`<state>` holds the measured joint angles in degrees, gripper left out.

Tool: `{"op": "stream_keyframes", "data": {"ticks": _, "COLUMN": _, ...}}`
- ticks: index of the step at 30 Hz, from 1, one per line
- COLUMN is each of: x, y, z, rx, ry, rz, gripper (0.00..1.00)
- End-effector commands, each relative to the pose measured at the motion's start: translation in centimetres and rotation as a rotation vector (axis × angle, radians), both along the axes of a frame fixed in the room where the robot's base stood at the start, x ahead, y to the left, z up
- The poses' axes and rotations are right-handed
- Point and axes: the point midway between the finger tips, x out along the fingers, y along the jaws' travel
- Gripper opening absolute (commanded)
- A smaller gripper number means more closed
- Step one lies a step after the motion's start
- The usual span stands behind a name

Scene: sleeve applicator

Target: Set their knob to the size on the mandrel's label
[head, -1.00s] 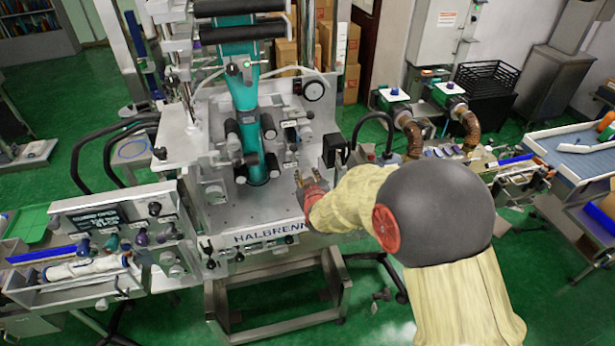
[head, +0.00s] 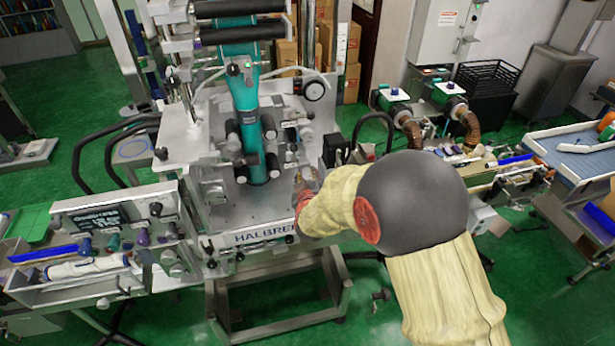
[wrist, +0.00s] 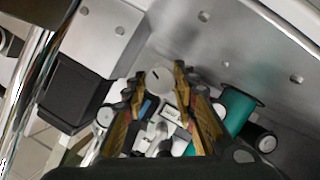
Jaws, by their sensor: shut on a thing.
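My gripper (head: 303,180) reaches the right part of the machine's front panel in the head view; the arm's end partly covers that spot. In the wrist view, the gold fingers (wrist: 158,80) are closed around a pale round knob (wrist: 157,75) with a short dark mark on its face. A small white label plate (wrist: 175,113) sits below the knob, between the fingers; its print is too small to read. The teal column (head: 243,100) stands on the machine left of my gripper. I cannot make out a mandrel label or size.
A black box-shaped part (wrist: 75,92) is close left of the fingers, and a teal cylinder (wrist: 236,108) close right. A control panel (head: 110,218) and a tray with a white roll (head: 88,268) are at the left. A side bench (head: 580,148) is at the right.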

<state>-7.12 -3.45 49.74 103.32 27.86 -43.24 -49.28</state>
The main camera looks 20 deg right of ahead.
Motion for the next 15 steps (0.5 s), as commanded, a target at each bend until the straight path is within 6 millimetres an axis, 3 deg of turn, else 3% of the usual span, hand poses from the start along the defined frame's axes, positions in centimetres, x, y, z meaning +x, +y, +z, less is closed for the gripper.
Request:
{"op": "stream_keyframes", "data": {"ticks": 1, "x": 0.02, "y": 0.02, "z": 0.03, "rx": 0.0, "ry": -0.001, "rz": 0.001, "gripper": 0.03}}
{"op": "stream_keyframes", "data": {"ticks": 2, "x": 0.02, "y": 0.03, "z": 0.03, "rx": 0.0, "ry": -0.001, "rz": 0.001, "gripper": 0.3}}
{"op": "stream_keyframes", "data": {"ticks": 11, "x": 0.01, "y": 0.02, "z": 0.01, "rx": 0.001, "ry": -0.001, "rz": 0.001, "gripper": 0.46}}
{"op": "stream_keyframes", "data": {"ticks": 15, "x": 0.0, "y": 0.01, "z": 0.0, "rx": 0.001, "ry": 0.0, "rz": 0.0, "gripper": 0.46}}
